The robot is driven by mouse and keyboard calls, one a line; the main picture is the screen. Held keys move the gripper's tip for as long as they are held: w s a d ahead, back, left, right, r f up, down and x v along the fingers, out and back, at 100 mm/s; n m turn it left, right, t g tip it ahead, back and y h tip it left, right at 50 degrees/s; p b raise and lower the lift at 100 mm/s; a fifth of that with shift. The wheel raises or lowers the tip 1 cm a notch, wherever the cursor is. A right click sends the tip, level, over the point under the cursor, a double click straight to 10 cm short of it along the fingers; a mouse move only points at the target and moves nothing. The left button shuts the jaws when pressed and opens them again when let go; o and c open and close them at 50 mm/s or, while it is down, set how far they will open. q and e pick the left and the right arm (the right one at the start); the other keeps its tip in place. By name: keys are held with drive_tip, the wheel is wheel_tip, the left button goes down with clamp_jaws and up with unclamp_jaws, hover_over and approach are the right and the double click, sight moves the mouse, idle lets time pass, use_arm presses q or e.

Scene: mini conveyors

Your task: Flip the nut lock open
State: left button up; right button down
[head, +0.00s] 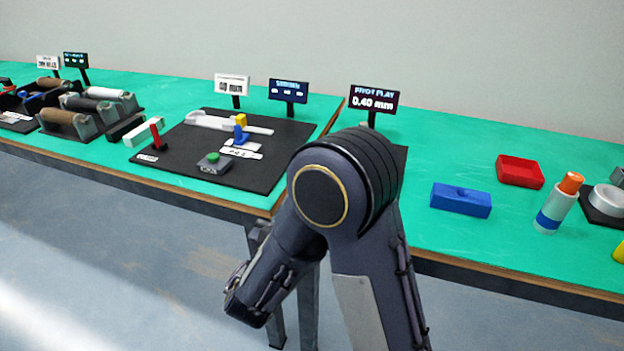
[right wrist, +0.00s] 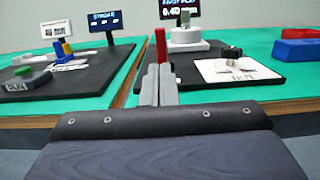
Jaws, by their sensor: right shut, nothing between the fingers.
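A red upright lever (right wrist: 160,46) stands straight beyond my right fingertips in the right wrist view; it may be the nut lock, but I cannot tell for sure. It stands near the pivot-play station, whose black board (right wrist: 258,84) carries a white round base (right wrist: 187,48) and a white plate (right wrist: 235,70). My right gripper (right wrist: 159,68) is shut and empty, its grey fingers together just in front of the lever; I cannot tell whether they touch. In the head view my arm hides most of this station, leaving its "PIVOT PLAY 0.40 mm" sign (head: 374,99). My left gripper is out of view.
Left of it, another black board (head: 262,180) carries a red lever (head: 157,134), a white slide and a green button (head: 213,158). To the right are a blue block (head: 460,199), a red tray (head: 520,171) and an orange-topped cylinder (head: 557,204). Green tabletop between them is clear.

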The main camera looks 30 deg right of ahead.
drive_tip(key=x, duration=1)
drive_tip(key=shift+d, duration=0.1)
